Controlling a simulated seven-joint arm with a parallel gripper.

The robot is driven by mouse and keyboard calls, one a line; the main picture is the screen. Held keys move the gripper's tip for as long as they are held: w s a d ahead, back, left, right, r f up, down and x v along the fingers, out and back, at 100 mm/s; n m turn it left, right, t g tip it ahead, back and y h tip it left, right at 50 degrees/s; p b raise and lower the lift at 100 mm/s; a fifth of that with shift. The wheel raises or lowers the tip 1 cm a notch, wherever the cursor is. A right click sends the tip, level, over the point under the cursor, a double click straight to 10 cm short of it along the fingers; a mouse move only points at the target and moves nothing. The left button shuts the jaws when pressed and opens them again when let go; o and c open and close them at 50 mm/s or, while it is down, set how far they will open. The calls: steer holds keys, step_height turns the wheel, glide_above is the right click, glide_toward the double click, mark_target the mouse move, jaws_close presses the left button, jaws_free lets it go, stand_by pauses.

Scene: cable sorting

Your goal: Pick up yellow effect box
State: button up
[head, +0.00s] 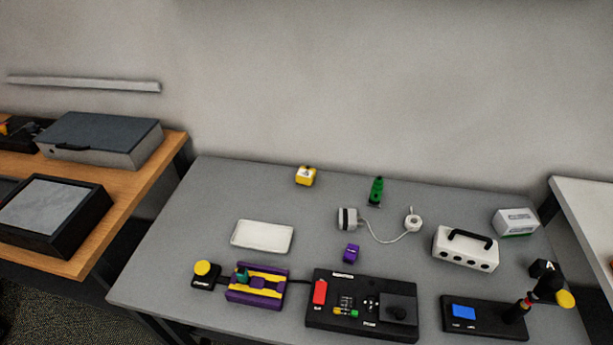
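The yellow effect box (305,176) is a small yellow block with a white face and a dark mark on it. It sits upright near the back edge of the grey table (235,190), left of centre. Nothing touches it and its near side is fully visible. My gripper does not show in the head view.
A green item (376,190) stands right of the yellow box. A white corded device (347,219), purple block (351,253), white tray (262,236) and white handled box (465,249) lie nearer. Black panels (362,304) line the front. Grey table around the yellow box is clear.

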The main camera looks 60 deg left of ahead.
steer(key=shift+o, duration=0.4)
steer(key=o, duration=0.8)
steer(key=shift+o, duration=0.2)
